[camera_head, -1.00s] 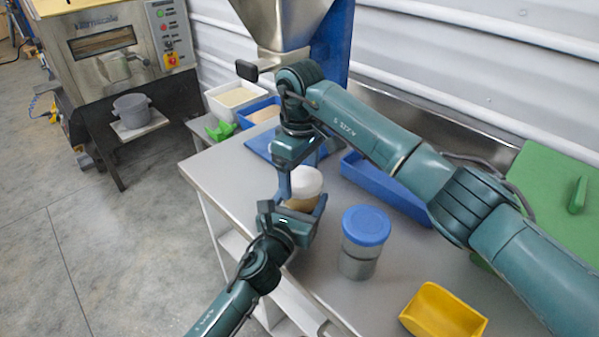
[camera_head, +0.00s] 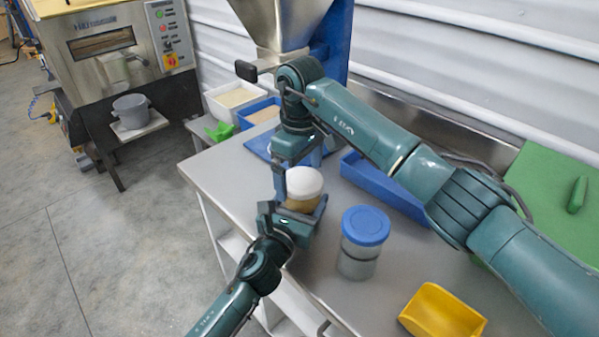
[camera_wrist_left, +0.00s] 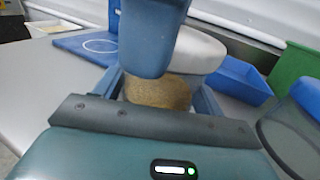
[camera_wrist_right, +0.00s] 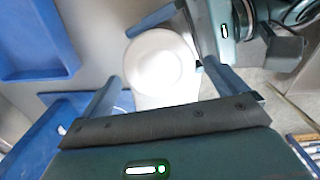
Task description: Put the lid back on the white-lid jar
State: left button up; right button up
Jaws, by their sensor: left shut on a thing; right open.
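The white-lid jar (camera_head: 298,205) is upright, with tan contents, and its body also shows in the left wrist view (camera_wrist_left: 158,92). My left gripper (camera_head: 294,212) is shut on the jar's body at the table's left edge. The white lid (camera_head: 305,182) is on top of the jar; I cannot tell if it is fully seated. It also shows in the left wrist view (camera_wrist_left: 188,52) and from above in the right wrist view (camera_wrist_right: 160,65). My right gripper (camera_wrist_right: 162,82) is open, with its fingers either side of the lid and apart from it.
A blue-lid jar (camera_head: 364,238) stands on the steel table to the right. A yellow scoop (camera_head: 442,312) lies at the front. A blue tray (camera_head: 395,197) and a green board (camera_head: 548,185) lie behind. The hopper (camera_head: 280,20) stands at the back.

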jog(key=shift+r, duration=1.95)
jog(key=shift+c, duration=0.4)
